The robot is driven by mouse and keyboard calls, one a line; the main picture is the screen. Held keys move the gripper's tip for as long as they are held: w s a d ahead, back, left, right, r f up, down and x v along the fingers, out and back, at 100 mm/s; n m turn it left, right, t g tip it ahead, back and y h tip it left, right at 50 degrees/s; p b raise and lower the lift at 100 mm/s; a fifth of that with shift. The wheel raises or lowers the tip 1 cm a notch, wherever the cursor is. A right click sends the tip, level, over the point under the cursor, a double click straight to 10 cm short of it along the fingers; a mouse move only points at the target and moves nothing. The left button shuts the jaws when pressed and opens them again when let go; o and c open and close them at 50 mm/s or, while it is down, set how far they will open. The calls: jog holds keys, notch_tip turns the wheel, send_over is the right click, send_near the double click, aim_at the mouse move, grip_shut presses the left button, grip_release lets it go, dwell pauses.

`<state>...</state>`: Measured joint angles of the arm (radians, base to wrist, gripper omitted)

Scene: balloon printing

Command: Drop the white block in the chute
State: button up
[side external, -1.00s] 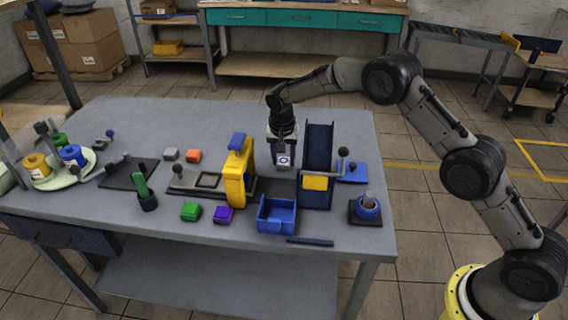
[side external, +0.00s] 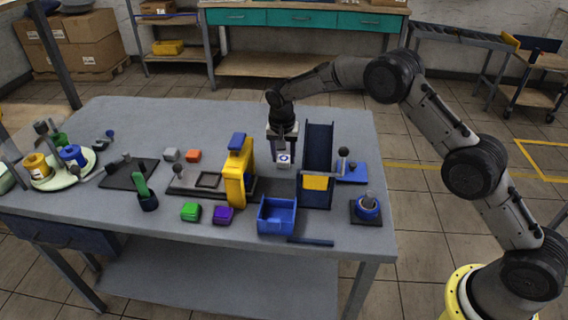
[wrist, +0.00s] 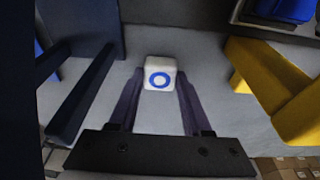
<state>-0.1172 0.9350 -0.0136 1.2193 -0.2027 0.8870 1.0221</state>
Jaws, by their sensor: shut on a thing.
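My gripper (side external: 283,150) is shut on the white block (side external: 284,159), which has a blue ring printed on its face. The wrist view shows the block (wrist: 160,74) between the two dark fingertips. The block is held above the table, between the yellow press and the chute. The dark blue chute (side external: 317,150) stands just right of my gripper, with a yellow plate (side external: 315,182) on its lower front. In the wrist view the chute's dark walls (wrist: 85,90) are at the left, apart from the block.
The yellow press (side external: 238,175) with a blue top stands left of my gripper. An open blue bin (side external: 277,214) sits in front. A blue part with a lever (side external: 351,171) and a blue knob on a dark base (side external: 367,208) are at the right. Green (side external: 190,211) and purple (side external: 223,215) blocks lie front left.

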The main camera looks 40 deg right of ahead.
jog(key=shift+r, duration=0.2)
jog(key=shift+r, duration=3.1)
jog(key=shift+s+a+r, duration=0.1)
jog(key=shift+a+r, duration=0.1)
jog(key=shift+r, duration=0.15)
jog(key=s+a+r, duration=0.3)
jog(key=r, duration=0.3)
jog(key=s+d+r, duration=0.6)
jog(key=d+r, duration=0.2)
jog(key=r, duration=0.2)
jog(key=shift+a+f, duration=0.15)
jog(key=shift+f, duration=3.45)
